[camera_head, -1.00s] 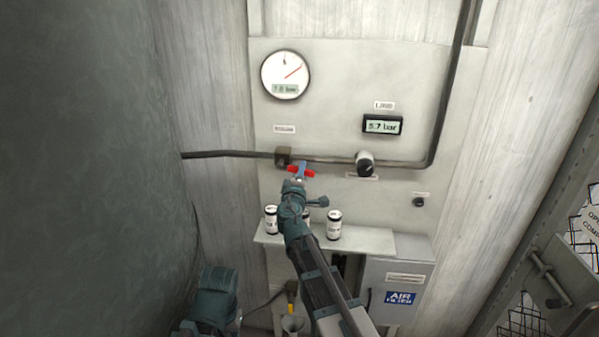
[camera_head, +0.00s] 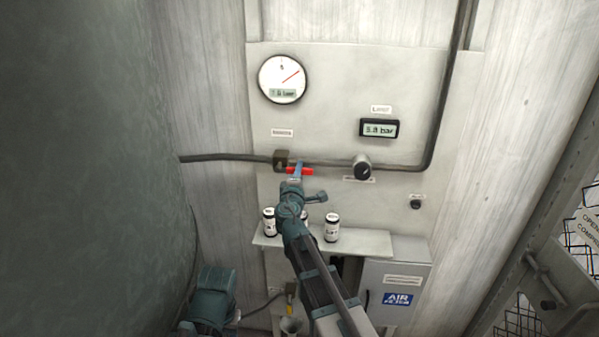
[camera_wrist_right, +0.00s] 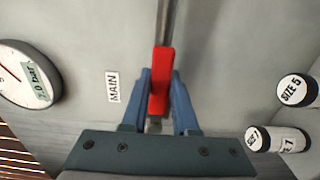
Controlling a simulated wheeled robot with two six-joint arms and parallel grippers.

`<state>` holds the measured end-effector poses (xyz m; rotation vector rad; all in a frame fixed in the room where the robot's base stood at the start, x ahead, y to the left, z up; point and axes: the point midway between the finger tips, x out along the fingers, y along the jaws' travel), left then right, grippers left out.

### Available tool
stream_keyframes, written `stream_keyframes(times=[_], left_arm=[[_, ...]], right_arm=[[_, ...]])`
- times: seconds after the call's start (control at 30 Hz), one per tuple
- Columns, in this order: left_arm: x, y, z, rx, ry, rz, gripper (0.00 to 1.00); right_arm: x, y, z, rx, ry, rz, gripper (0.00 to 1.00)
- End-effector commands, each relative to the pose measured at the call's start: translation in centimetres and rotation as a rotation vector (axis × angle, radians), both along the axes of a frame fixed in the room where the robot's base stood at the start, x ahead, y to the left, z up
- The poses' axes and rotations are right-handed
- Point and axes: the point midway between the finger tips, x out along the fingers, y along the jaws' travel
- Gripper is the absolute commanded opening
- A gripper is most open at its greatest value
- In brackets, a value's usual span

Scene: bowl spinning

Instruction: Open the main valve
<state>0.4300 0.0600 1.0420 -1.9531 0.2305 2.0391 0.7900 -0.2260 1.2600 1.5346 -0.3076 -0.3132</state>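The main valve's red handle (camera_head: 306,171) sits on the horizontal pipe on the wall panel. It also shows in the right wrist view (camera_wrist_right: 161,75), beside a label reading MAIN (camera_wrist_right: 113,87). My right gripper (camera_head: 297,168) is at the handle. In the right wrist view its blue fingers (camera_wrist_right: 161,88) lie on either side of the red handle and appear to touch it. The handle's pivot is partly hidden. At the lower left of the head view a part of my left arm (camera_head: 212,295) shows, but its fingers do not.
A round gauge (camera_head: 282,79), a digital display (camera_head: 379,129) and a black knob (camera_head: 362,167) are on the panel. Small labelled cans (camera_head: 331,228) stand on a shelf (camera_head: 375,242) under my right arm. An air filter box (camera_head: 396,285) hangs below right.

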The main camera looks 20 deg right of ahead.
Motion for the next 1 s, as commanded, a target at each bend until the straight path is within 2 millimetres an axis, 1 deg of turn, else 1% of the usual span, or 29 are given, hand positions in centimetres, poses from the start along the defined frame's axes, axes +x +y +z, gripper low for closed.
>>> stream_keyframes(times=[0.03, 0.1, 0.17, 0.43, 0.53, 0.67, 0.8, 1.0], left_arm=[[0.0, 0.0, 0.0, 0.000, 0.000, 0.000, 0.50], [0.0, 0.0, 0.0, 0.000, 0.000, 0.000, 0.50], [0.0, 0.0, 0.0, 0.000, 0.000, 0.000, 0.50], [0.0, 0.0, 0.0, 0.000, 0.000, 0.000, 0.50], [0.0, 0.0, 0.0, 0.000, 0.000, 0.000, 0.50], [0.0, 0.0, 0.0, 0.000, 0.000, 0.000, 0.50], [0.0, 0.0, 0.0, 0.000, 0.000, 0.000, 0.50], [0.0, 0.0, 0.0, 0.000, 0.000, 0.000, 0.50]], right_arm=[[0.1, 0.0, 0.1, -0.006, 0.000, 0.001, 0.35], [0.1, 0.0, 0.1, -0.005, 0.001, 0.001, 0.47], [0.1, 0.0, 0.1, -0.004, 0.001, 0.001, 0.57], [0.0, 0.0, 0.0, -0.002, 0.000, 0.000, 0.57], [-0.6, 0.2, 0.0, -0.002, 0.000, 0.001, 0.57], [-2.5, 1.0, 0.0, -0.001, 0.000, 0.003, 0.57], [-5.5, 2.2, 0.0, -0.002, 0.000, 0.003, 0.57], [-9.3, 3.8, 0.0, -0.002, 0.000, 0.003, 0.57]])
